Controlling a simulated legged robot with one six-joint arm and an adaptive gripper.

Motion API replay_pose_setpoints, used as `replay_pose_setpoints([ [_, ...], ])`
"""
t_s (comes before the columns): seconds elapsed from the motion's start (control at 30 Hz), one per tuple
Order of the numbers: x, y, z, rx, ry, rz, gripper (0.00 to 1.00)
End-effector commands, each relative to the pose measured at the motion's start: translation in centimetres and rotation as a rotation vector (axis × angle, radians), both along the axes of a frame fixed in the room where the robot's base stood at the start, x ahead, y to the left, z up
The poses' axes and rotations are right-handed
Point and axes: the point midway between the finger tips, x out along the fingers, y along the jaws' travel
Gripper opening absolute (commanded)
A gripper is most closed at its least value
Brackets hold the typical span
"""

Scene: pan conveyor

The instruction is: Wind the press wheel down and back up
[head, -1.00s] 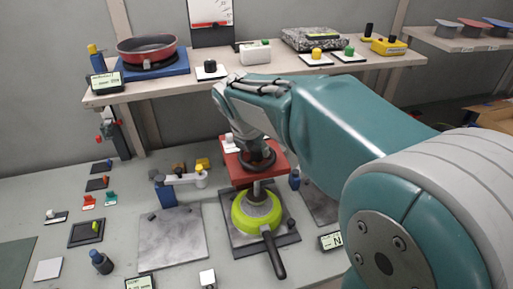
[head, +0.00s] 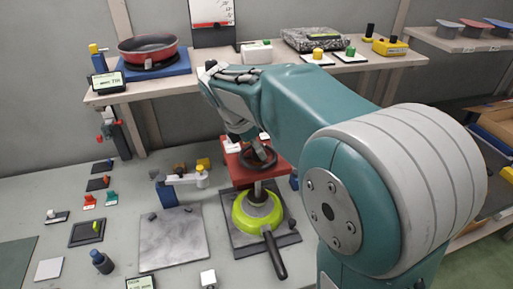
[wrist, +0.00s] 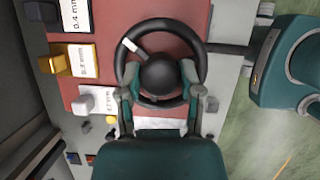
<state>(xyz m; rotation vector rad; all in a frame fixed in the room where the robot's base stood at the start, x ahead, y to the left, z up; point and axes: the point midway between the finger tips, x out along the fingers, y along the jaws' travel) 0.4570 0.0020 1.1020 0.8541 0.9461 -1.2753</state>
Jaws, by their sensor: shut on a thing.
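The press wheel (head: 262,163) is a black ring on top of the red press head (head: 238,173). In the wrist view the wheel (wrist: 200,50) shows a white mark at the upper left of its rim and a round dark hub. My gripper (wrist: 160,78) is shut on the wheel, with one finger on each side of the hub. In the head view my gripper (head: 252,142) reaches down onto the wheel from above, and my arm hides part of it. A lime green pan (head: 245,222) with a black handle lies under the press on a dark plate.
A shelf (head: 300,70) behind holds a red pan (head: 148,52) and several small fixtures. A grey plate (head: 170,240) with a blue post and white arm (head: 185,180) stands left of the press. In the wrist view, labelled blocks (wrist: 80,58) stand left of the wheel.

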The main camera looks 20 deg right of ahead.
Motion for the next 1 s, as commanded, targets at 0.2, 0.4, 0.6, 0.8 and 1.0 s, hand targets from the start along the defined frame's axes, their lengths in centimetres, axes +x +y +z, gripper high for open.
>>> replay_pose_setpoints([
  [0.2,-0.10,-0.11,-0.63,0.000,0.014,-0.212,0.00],
  [0.4,-0.13,-0.15,-0.64,0.000,0.015,-0.403,0.00],
  [0.6,-0.13,-0.16,-0.62,-0.001,0.014,-0.592,0.00],
  [0.8,-0.13,-0.17,-0.60,-0.002,0.013,-0.783,0.00],
  [1.0,-0.12,-0.16,-0.61,-0.002,0.012,-0.972,0.00],
])
